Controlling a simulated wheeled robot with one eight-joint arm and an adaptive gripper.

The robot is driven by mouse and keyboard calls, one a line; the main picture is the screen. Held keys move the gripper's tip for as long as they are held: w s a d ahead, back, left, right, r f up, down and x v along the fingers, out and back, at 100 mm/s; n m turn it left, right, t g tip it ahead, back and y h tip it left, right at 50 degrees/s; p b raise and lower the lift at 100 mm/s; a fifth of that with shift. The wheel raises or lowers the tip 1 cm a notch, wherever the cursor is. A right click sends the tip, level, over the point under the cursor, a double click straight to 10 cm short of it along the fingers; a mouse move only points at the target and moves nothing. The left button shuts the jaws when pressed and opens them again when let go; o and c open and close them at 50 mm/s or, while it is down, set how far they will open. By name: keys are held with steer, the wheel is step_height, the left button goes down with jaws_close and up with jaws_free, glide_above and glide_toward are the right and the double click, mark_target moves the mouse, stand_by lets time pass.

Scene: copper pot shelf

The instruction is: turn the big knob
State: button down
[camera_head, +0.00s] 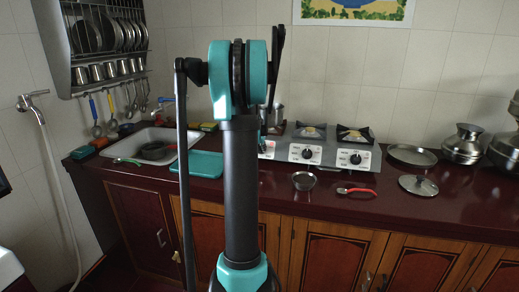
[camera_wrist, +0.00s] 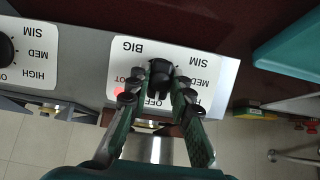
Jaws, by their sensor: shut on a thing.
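The big knob (camera_wrist: 161,70) is black and sits on a white label plate (camera_wrist: 122,62) in the wrist view. The plate reads BIG, SIM, MED, HIGH and OFF, upside down in this view. My gripper (camera_wrist: 162,84) is shut on the knob, with one finger on each side of it. The fingers cover part of the plate. In the head view the plate's edge (camera_head: 268,149) shows at the left end of the grey stove (camera_head: 325,143). There the knob and my fingers are hidden behind my arm.
Another black knob (camera_wrist: 5,47) is beside it on the stove front. A teal board (camera_head: 203,164) and a sink (camera_head: 148,140) lie left of the stove. A small bowl (camera_head: 304,181), red-handled tool (camera_head: 356,190) and lid (camera_head: 418,186) lie on the dark red counter (camera_head: 460,205).

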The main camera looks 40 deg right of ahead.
steer(key=shift+d, duration=0.1)
steer(key=c, duration=1.4)
jaws_free()
steer(key=shift+o, duration=0.2)
steer(key=v, duration=1.2)
steer(key=shift+w, duration=0.1)
steer(key=s+a+f+n+y, duration=0.2)
steer(key=s+a+f, duration=0.3)
steer(key=a, duration=0.5)
steer(key=s+a+f+n+y, duration=0.1)
steer(key=s+a+f+n, duration=0.3)
steer(key=a, duration=0.6)
steer(key=s+a+f+n+y, duration=0.15)
steer(key=s+a+f, duration=0.35)
steer(key=a, duration=0.5)
steer(key=s+a+f+n+g+y, duration=0.1)
steer(key=s+a+f+n, duration=0.1)
steer(key=s+a+f, duration=0.4)
steer(key=s+a, duration=0.1)
steer(key=s, duration=0.2)
steer(key=shift+s+a+f+y, duration=0.2)
steer(key=shift+a+f+y, duration=0.05)
steer(key=shift+a+y, duration=0.1)
